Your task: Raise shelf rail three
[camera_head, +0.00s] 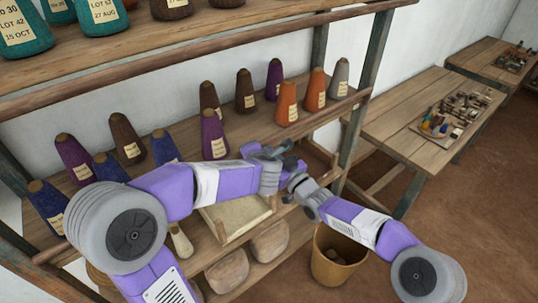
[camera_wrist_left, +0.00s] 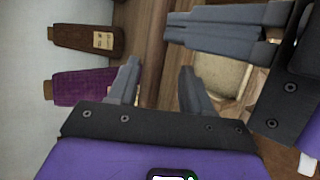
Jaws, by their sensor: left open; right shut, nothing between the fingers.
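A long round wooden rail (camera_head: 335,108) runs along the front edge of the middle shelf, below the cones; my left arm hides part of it. I cannot tell from the frames which rail is number three. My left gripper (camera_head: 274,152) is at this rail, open. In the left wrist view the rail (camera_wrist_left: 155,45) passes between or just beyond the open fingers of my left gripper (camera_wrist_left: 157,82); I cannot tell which. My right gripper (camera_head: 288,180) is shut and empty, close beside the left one. It also shows at upper right in the left wrist view (camera_wrist_left: 225,30).
Labelled cones stand behind the rail, including a purple one (camera_head: 213,135) and an orange one (camera_head: 287,103). Below are a pale tray (camera_head: 226,214) and rounded lumps (camera_head: 270,243). A bucket (camera_head: 330,272) stands on the floor. A side table (camera_head: 405,125) is at right.

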